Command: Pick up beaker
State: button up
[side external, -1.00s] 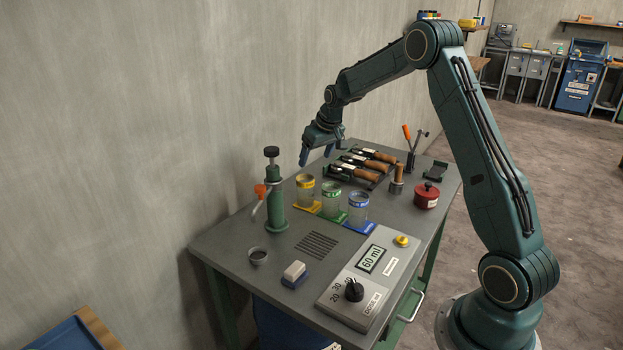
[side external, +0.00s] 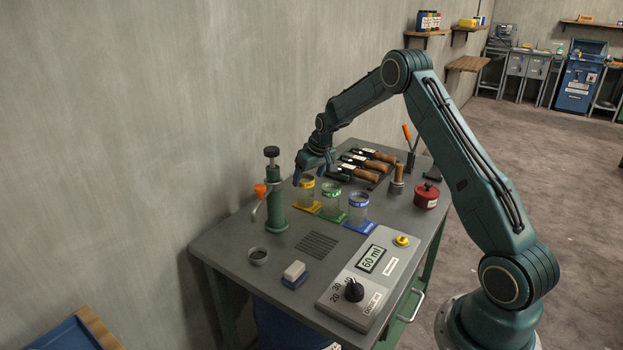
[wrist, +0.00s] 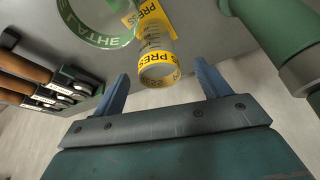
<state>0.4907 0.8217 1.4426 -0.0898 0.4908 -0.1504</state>
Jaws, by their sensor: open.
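Three clear beakers stand in a row on coloured pads: the yellow-banded beaker (side external: 306,188), the green-banded beaker (side external: 330,202) and the blue-banded beaker (side external: 358,209). My gripper (side external: 309,180) is low over the yellow-banded beaker, fingers pointing down. In the wrist view my gripper (wrist: 160,84) is open and empty, with blue fingers apart. The yellow-banded beaker, marked PRESS (wrist: 158,68), shows between and just beyond the fingertips. The green-banded beaker (wrist: 107,30), marked LATHE, is to its upper left. I cannot tell whether the fingers touch the yellow-banded beaker.
A green dispenser post (side external: 275,200) stands left of the beakers. Wood-handled tools (side external: 366,164) lie in a rack behind. A red pot (side external: 426,196) is at the right, and a dial box (side external: 370,275) reading 60 ml is at the front.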

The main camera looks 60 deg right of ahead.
aim_at(305, 184)
jog(key=shift+x, duration=2.6)
jog(key=shift+w+d, duration=0.15)
jog(key=shift+d, duration=0.05)
jog(key=shift+r, duration=0.1)
jog(key=c, duration=1.4)
